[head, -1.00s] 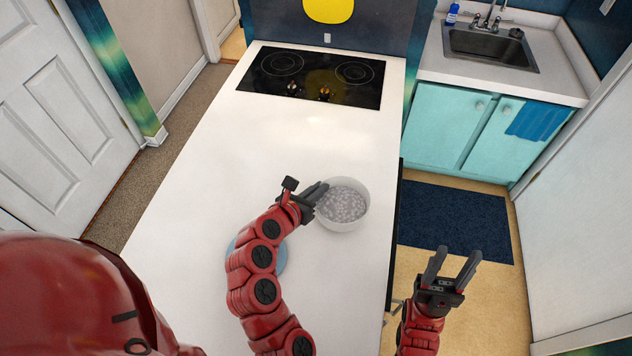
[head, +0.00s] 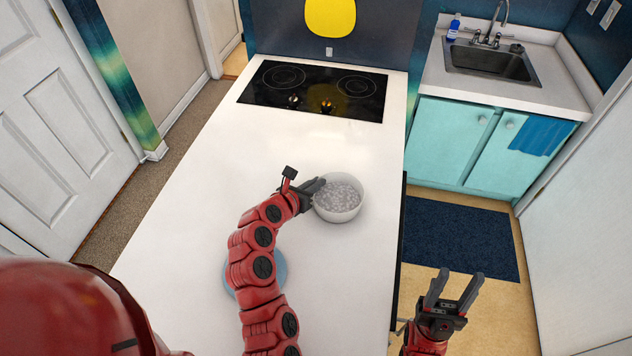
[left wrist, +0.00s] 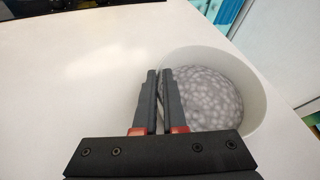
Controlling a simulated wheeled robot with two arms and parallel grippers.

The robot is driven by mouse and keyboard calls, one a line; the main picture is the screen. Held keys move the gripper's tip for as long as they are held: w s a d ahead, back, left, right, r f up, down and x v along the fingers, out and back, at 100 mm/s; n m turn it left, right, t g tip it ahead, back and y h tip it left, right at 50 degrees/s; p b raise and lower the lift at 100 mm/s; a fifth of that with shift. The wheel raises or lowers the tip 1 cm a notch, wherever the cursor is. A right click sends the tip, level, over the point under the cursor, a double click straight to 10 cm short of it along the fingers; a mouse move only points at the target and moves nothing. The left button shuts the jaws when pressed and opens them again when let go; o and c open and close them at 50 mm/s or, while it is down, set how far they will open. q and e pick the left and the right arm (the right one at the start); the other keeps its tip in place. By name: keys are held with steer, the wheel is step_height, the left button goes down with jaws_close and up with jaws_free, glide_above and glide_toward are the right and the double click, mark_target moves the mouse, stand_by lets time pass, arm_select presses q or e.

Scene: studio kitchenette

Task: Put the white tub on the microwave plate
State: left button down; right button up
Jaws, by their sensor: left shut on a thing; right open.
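The white tub (head: 338,216) is a round bowl with a grey speckled inside, on or just over the white counter. My left gripper (head: 321,185) is shut on the tub's left wall. In the left wrist view, my left gripper (left wrist: 160,75) pinches the rim of the tub (left wrist: 256,100), one finger inside. A light blue round disc (head: 279,270), which looks like the microwave plate, lies on the counter nearer to me, partly hidden under my left arm. My right gripper (head: 453,288) is open and empty, off the counter's right side above the floor.
A black cooktop (head: 312,90) is at the counter's far end. The white counter (head: 200,230) is clear to the left and between tub and cooktop. A sink (head: 490,62) over teal cabinets (head: 480,145) stands at the back right. A dark blue mat (head: 460,235) lies on the floor.

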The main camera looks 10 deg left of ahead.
arm_select(q)
steer(key=shift+f, duration=0.1)
steer(key=c, duration=1.4)
jaws_free()
steer(key=o, duration=0.4)
